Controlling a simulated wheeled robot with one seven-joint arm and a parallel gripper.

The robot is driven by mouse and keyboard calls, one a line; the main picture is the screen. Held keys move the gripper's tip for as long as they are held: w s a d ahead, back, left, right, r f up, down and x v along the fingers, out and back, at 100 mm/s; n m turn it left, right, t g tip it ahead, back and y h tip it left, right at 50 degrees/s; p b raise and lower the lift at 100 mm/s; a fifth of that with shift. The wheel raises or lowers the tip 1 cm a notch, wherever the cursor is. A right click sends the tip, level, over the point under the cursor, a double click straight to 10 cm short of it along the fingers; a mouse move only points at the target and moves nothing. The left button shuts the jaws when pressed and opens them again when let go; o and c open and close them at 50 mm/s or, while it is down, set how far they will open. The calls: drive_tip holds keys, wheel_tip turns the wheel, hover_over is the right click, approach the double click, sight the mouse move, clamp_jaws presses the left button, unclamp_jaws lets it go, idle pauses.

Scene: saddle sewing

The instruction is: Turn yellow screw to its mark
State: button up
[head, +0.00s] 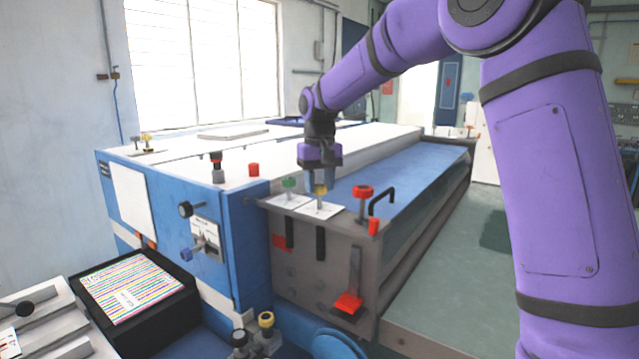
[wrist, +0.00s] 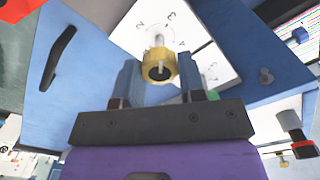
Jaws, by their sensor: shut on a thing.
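The yellow screw (head: 321,190) stands upright on a white marked plate (head: 322,210) at the front of the grey block, between the green and red screws. Its round knob (wrist: 159,66) sits between my two fingers in the wrist view. Numbers show on the plate (wrist: 132,32) around the screw's stem; which one is its mark I cannot tell. My gripper (head: 320,184) points down from above and is shut on the yellow screw; it also fills the lower middle of the wrist view (wrist: 159,72). The fingers partly hide the knob in the head view.
A green screw (head: 290,184) stands close on the left. A red screw (head: 362,192) and a black handle (head: 381,200) stand close on the right. The blue top (head: 400,170) behind is clear.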

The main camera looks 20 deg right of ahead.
sight(320, 185)
drive_tip(key=n, duration=0.5)
drive_tip(key=shift+n, duration=0.3)
drive_tip(key=n, duration=0.5)
drive_tip(key=shift+n, duration=0.4)
drive_tip(key=o, duration=0.9)
drive_tip(key=shift+o, duration=0.2)
wheel_tip(320, 185, up, 11)
drive_tip(key=shift+s, duration=0.1)
